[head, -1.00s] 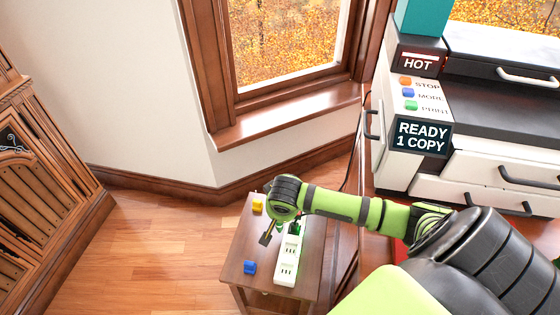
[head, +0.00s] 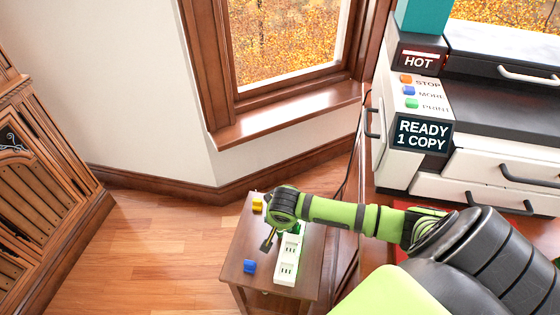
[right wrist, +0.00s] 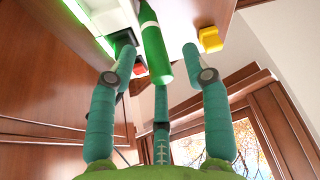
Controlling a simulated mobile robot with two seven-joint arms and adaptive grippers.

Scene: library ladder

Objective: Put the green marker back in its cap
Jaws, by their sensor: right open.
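In the right wrist view a green marker (right wrist: 155,48) with a pale band stands between the spread fingers of my right gripper (right wrist: 152,78). The fingers look apart from it. A dark green piece (right wrist: 124,40), perhaps the cap, shows beside the white power strip. In the head view my right gripper (head: 268,242) hangs over the small table, left of the white strip (head: 287,267). A small green part (head: 295,227) shows at the strip's far end, partly hidden by my gripper. My left gripper is in neither view.
The small wooden table (head: 247,240) also bears a yellow block (head: 257,205) and a blue block (head: 249,267). A red piece (right wrist: 138,70) shows near the strip in the wrist view. A copier (head: 425,110) stands right. Open floor (head: 150,245) lies left.

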